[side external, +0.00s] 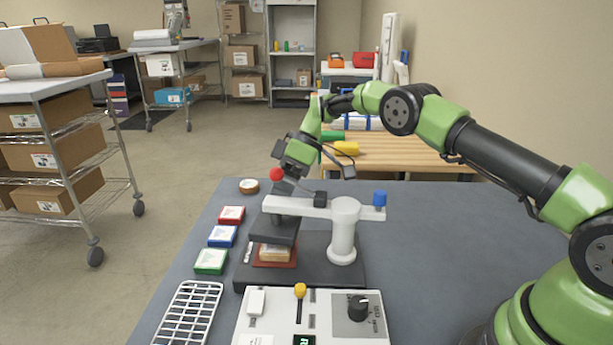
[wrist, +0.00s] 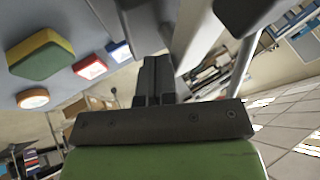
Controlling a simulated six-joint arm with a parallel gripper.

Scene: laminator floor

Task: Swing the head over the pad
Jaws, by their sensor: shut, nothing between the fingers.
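A press stands on a dark base (side external: 318,278) with a white post (side external: 343,232). A white swing arm (side external: 310,209) runs left from the post. The dark head (side external: 272,230) hangs at its left end, over the reddish pad (side external: 262,264). A tan and yellow piece (side external: 275,253) lies on the pad under the head. A red knob (side external: 277,174) shows at the arm's left end. My gripper (side external: 284,187) is shut and empty, close beside the red knob and arm; contact cannot be told. In the wrist view its closed fingers (wrist: 155,75) lie beside a pale bar.
A blue knob (side external: 379,198) tops the arm's right end. Red (side external: 232,215), blue (side external: 222,236) and green (side external: 211,261) boxes lie left of the press. A control panel (side external: 312,318) and white rack (side external: 188,312) are in front. The right of the table is clear.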

